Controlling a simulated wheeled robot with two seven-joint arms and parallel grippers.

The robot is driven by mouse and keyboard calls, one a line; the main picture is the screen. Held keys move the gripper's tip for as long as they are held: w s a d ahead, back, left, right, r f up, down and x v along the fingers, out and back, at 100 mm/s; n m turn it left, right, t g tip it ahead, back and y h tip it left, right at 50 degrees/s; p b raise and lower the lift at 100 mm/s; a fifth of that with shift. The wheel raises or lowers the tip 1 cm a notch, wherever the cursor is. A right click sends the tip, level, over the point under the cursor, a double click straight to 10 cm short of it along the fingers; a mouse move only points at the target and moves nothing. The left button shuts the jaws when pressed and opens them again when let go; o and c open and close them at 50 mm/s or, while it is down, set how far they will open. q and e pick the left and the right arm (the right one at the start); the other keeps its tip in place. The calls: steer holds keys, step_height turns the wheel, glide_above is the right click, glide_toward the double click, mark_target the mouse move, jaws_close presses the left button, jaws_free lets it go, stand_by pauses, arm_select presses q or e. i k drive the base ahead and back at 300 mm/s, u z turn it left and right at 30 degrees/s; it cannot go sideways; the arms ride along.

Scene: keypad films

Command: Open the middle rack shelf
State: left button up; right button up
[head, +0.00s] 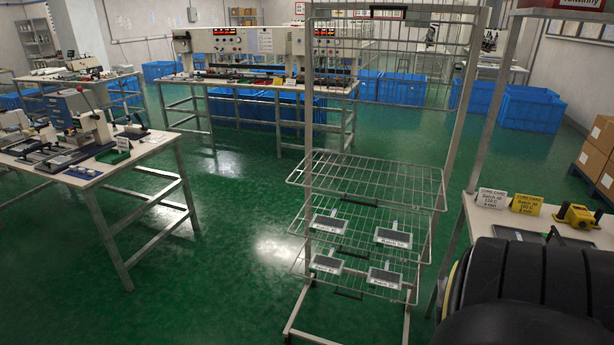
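The rack (308,130) is a tall metal frame standing in the middle of the head view. Its top wire shelf (388,60) stands upright, with a black handle (388,12) at its upper edge. The middle wire shelf (365,181) lies flat and is empty, with a dark handle (360,204) at its front edge. Below it, grey films lie on wire shelving, such as a film (393,238) and another film (326,263); a lower dark handle (348,294) shows there. Neither gripper is in view.
My dark arm part covers the lower right corner. A workbench (150,150) stands at the left. Green floor (230,290) is free left of the rack.

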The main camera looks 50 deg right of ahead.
mark_target(416, 207)
steer(key=z, duration=0.6)
steer(key=i, duration=1.25)
steer(key=z, duration=1.15)
